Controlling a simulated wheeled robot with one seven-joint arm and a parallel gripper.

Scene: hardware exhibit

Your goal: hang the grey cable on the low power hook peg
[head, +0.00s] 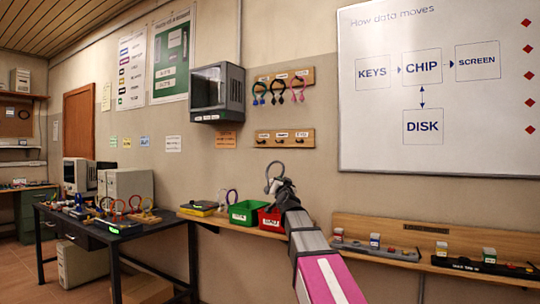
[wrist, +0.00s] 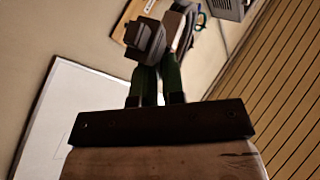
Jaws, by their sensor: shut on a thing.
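My gripper (head: 281,184) is raised in front of the wall and shut on the grey cable (head: 270,170), whose loop stands up above the fingertips.
The upper hook board (head: 314,76) holds a blue, a black and a pink cable. A wall cabinet (head: 217,93) is left of the boards. A green bin (head: 243,213) and a red bin (head: 270,220) stand on the shelf below. A whiteboard (head: 440,130) is at right.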

